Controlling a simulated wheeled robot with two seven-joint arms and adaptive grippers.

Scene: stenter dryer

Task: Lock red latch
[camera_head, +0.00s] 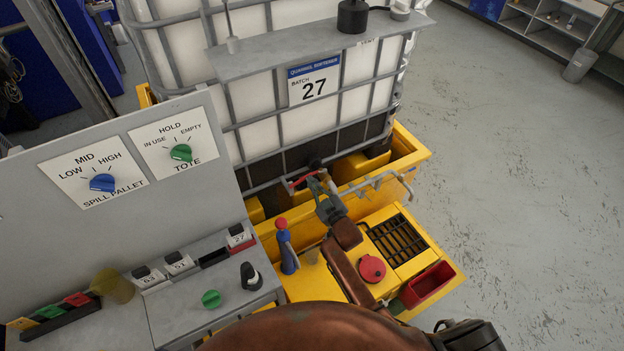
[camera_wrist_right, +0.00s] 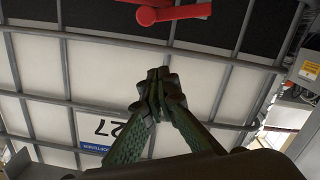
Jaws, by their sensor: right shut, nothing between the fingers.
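The red latch (camera_head: 303,179) is a small red lever low on the front of the caged white tote, beside a black fitting. In the right wrist view a red handle (camera_wrist_right: 178,12) shows at the top edge, beyond the fingertips and apart from them. My right gripper (camera_head: 322,182) reaches in from below and is close to the red lever; whether it touches cannot be told in the head view. In the right wrist view the right gripper (camera_wrist_right: 158,76) has its green fingers closed together with nothing between them. My left gripper is not in view.
The tote (camera_head: 314,87) stands on a yellow spill pallet (camera_head: 409,151). A bent grey pipe (camera_head: 380,180) lies just right of my right gripper. A blue bottle with red top (camera_head: 286,247), a red cap (camera_head: 372,268) and a red bin (camera_head: 427,284) are nearby.

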